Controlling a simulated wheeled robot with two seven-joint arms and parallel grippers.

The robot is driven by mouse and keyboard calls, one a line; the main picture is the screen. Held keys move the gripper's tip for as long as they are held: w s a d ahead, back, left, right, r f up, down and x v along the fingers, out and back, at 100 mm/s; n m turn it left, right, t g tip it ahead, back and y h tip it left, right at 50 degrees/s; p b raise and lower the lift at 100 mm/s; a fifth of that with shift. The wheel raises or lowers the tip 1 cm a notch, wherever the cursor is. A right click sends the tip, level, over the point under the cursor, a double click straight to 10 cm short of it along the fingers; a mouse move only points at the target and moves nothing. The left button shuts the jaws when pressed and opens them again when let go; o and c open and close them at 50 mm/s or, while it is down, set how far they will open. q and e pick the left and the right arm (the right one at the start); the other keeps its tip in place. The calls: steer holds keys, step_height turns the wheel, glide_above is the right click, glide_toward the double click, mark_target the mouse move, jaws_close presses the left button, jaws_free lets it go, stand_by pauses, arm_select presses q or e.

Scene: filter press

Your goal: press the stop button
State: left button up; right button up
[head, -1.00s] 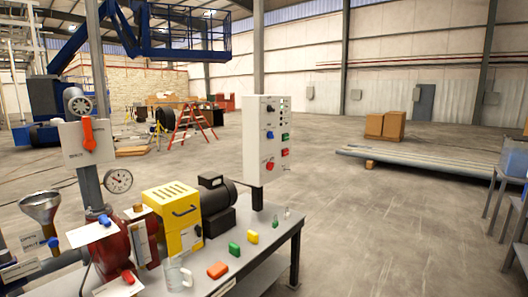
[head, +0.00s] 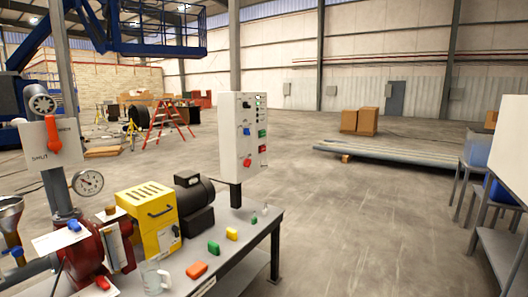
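The control panel (head: 252,115) is a pale upright box on a post at the back of the workbench. Its face carries a green button (head: 262,133) with a red button (head: 262,149) below it, on the right side. To their left are a blue knob (head: 246,132) and a larger red knob (head: 247,162). The labels are too small to read, so I cannot tell by text which red control is the stop button. Neither of my grippers shows in the head view.
The workbench (head: 262,232) holds a yellow box (head: 150,215), a dark motor (head: 194,204), a glass jug (head: 153,277) and several small coloured blocks. A gauge (head: 88,183) and red lever (head: 53,134) stand left. Open floor (head: 370,215) lies right of the bench; tables stand far right.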

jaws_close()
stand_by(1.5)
